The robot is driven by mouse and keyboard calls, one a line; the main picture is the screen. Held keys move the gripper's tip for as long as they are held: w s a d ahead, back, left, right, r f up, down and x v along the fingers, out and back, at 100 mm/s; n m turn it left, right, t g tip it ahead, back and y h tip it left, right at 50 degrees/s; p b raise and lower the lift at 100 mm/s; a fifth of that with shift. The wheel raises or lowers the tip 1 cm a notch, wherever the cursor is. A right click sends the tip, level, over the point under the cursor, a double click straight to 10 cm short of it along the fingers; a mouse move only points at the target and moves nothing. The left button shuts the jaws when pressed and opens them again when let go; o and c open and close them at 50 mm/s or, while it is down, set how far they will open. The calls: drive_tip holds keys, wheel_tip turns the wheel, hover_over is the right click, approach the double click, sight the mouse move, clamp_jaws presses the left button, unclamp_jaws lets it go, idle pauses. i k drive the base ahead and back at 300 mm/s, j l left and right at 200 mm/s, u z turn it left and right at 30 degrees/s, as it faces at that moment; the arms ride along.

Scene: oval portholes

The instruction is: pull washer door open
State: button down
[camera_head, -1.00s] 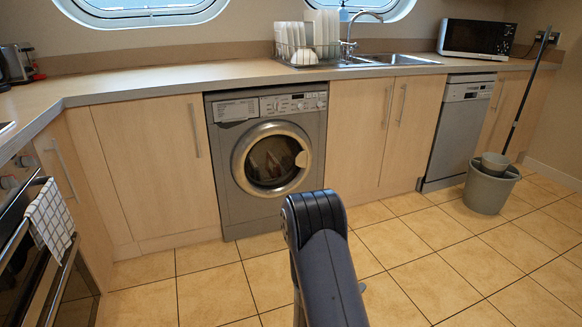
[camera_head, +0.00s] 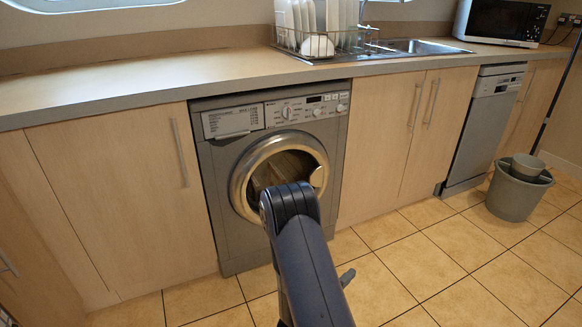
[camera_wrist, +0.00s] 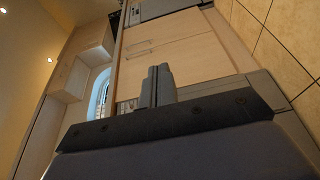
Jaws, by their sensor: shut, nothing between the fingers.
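The grey washer (camera_head: 222,160) stands under the counter in the head view. Its round door (camera_head: 240,188) has a metal rim and dark glass and looks shut. A pale handle (camera_head: 319,177) sits on the door's right edge. My arm covers the lower right part of the door in this view. In the wrist view my gripper (camera_wrist: 158,72) shows with its two fingers together and nothing between them. It is apart from the door handle, and the washer's door is not seen in the wrist view.
Wooden cupboards (camera_head: 117,180) flank the washer, with a counter (camera_head: 130,88) above. A dish rack (camera_head: 318,42) and sink (camera_head: 415,46) are on top. A grey bucket (camera_head: 515,195) stands on the floor at the right. The tiled floor before the washer is clear.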

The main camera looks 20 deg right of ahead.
sight(301, 143)
drive_tip(key=i+j, duration=0.15)
drive_tip(key=i, duration=1.25)
